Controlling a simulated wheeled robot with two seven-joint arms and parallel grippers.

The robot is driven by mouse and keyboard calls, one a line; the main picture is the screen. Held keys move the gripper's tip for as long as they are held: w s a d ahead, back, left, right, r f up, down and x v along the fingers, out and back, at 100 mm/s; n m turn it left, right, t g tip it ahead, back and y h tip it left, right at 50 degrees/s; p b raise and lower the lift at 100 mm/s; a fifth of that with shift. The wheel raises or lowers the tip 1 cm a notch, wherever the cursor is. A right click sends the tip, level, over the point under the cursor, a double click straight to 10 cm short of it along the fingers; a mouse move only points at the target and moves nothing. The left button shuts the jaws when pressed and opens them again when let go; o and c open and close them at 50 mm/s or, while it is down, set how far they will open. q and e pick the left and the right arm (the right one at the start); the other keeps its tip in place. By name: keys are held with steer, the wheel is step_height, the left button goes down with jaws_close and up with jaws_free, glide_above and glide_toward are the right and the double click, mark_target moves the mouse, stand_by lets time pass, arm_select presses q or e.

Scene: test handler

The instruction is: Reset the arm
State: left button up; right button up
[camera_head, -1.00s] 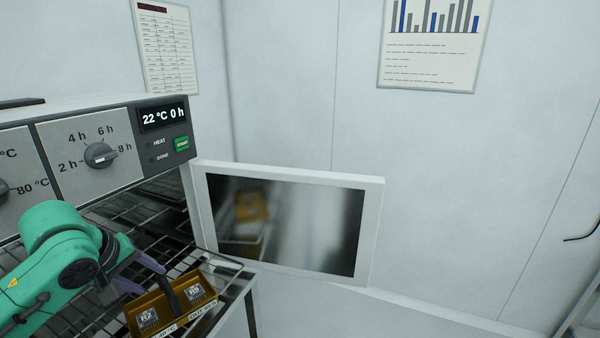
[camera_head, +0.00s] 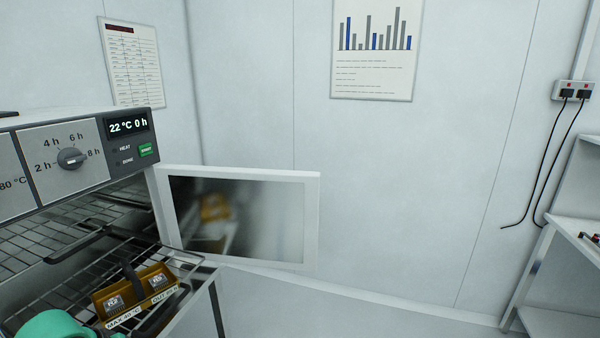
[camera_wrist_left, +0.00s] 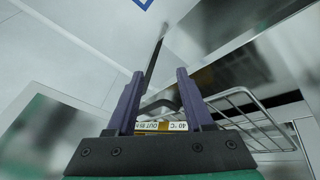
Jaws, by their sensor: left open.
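My left arm shows as a green link at the bottom left of the head view; its gripper is out of that view. In the left wrist view my left gripper (camera_wrist_left: 158,100) is open, with its two purple fingers apart and nothing between them. Beyond the fingers is the yellow-brown tray (camera_wrist_left: 205,133) with a white label. In the head view the tray (camera_head: 104,312) sits on a wire rack (camera_head: 195,262) at the oven's mouth, holding chips and with a dark handle. My right gripper is not in view.
The oven's control panel (camera_head: 70,155) reads 22 °C 0 h. Its door (camera_head: 311,220) stands open to the right of the rack. A shelf unit (camera_head: 565,232) stands at the far right, below a wall socket (camera_head: 573,91). The floor between is clear.

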arm_select(q)
steer(key=s+d+f+m+g, duration=0.1)
steer(key=s+d+f+m, duration=0.7)
steer(key=s+d+f, duration=0.35)
steer(key=s+a+f+g, duration=0.1)
steer(key=s+f+g, duration=0.15)
steer(key=f, duration=2.15)
steer(key=s+a+f, duration=0.3)
steer(key=s+f, duration=0.9)
steer(key=s, duration=0.4)
steer(key=shift+s, duration=0.2)
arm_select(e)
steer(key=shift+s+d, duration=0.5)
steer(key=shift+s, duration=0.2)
arm_select(q)
steer(key=shift+f, duration=0.1)
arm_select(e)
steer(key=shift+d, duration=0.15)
